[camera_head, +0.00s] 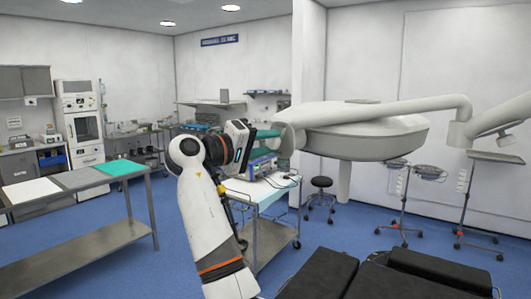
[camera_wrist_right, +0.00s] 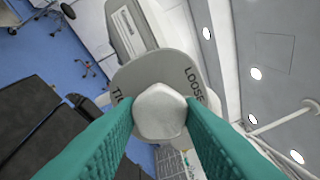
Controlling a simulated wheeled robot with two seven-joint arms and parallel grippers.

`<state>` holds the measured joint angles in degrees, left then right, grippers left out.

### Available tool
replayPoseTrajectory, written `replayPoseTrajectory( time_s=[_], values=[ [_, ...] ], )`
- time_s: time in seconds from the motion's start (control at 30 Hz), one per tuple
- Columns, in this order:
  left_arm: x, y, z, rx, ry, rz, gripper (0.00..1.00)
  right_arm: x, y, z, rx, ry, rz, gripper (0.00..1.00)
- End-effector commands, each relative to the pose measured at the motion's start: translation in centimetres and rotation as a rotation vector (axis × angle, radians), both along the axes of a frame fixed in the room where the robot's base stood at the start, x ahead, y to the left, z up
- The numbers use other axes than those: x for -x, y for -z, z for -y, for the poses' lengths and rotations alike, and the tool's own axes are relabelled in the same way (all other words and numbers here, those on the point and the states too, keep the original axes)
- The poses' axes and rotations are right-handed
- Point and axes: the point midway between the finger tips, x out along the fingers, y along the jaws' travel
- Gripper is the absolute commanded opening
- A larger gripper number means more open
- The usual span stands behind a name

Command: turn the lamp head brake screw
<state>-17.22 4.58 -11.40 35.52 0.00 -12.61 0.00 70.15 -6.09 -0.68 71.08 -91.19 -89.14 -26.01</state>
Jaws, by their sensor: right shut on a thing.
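The lamp head (camera_head: 365,140) is a large pale round housing hanging from a white arm at centre right in the head view. The brake screw (camera_wrist_right: 160,112) is a pale faceted knob in the right wrist view. It sits in front of a grey plate (camera_wrist_right: 150,72) lettered "LOOSE" on the right and a partly covered "TI…" on the left. My right gripper (camera_head: 268,133) reaches the lamp's left end. In the wrist view, its green ribbed fingers (camera_wrist_right: 134,106) are shut on the screw from both sides. My left gripper is not in view.
A black padded operating table (camera_head: 330,275) lies below the lamp. A white equipment cart (camera_head: 262,195) stands behind my right arm. A long table (camera_head: 75,180) with coloured sheets is at left. Wheeled stands (camera_head: 405,200) and a stool (camera_head: 321,184) are farther back.

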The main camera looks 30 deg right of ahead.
Motion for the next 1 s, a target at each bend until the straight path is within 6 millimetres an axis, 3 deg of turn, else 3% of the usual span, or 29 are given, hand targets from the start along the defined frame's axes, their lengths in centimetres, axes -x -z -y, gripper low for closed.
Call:
replayPoseTrajectory(
  time_s=[0.3,1.0],
  values=[
    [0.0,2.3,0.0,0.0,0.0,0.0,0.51,0.0,0.3,0.1,-0.03,0.002,0.299,0.11],
    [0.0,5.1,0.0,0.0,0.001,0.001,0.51,0.0,0.1,0.1,-0.095,0.001,0.96,0.11]
  ],
)
